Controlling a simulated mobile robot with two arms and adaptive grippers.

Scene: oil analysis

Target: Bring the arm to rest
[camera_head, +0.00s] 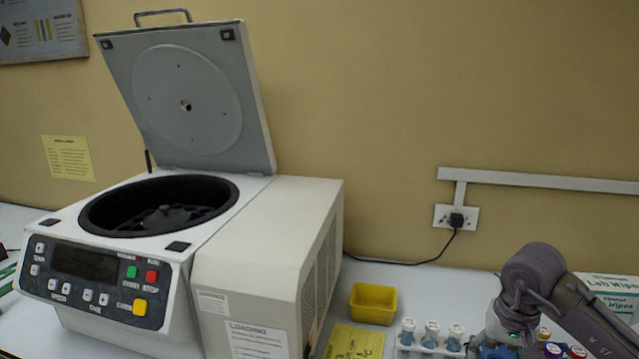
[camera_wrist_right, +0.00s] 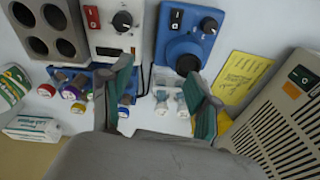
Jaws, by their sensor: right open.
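My right arm (camera_head: 545,285) comes in at the lower right of the head view, over the bench beside the tube rack. Its fingers are not clearly seen there. In the right wrist view my right gripper (camera_wrist_right: 159,72) is open, its two green-padded fingers well apart with nothing held between them. Below the fingers are blue-grey capped tubes (camera_wrist_right: 170,98), apart from the pads as far as I can tell. My left gripper is not in view.
A centrifuge (camera_head: 265,240) stands at left with its lid (camera_head: 185,100) raised. A yellow tray (camera_head: 373,303), a tube rack (camera_head: 430,350) and a wipes box (camera_head: 610,290) are on the bench. The wrist view shows a blue device (camera_wrist_right: 187,35) and a metal block (camera_wrist_right: 45,30).

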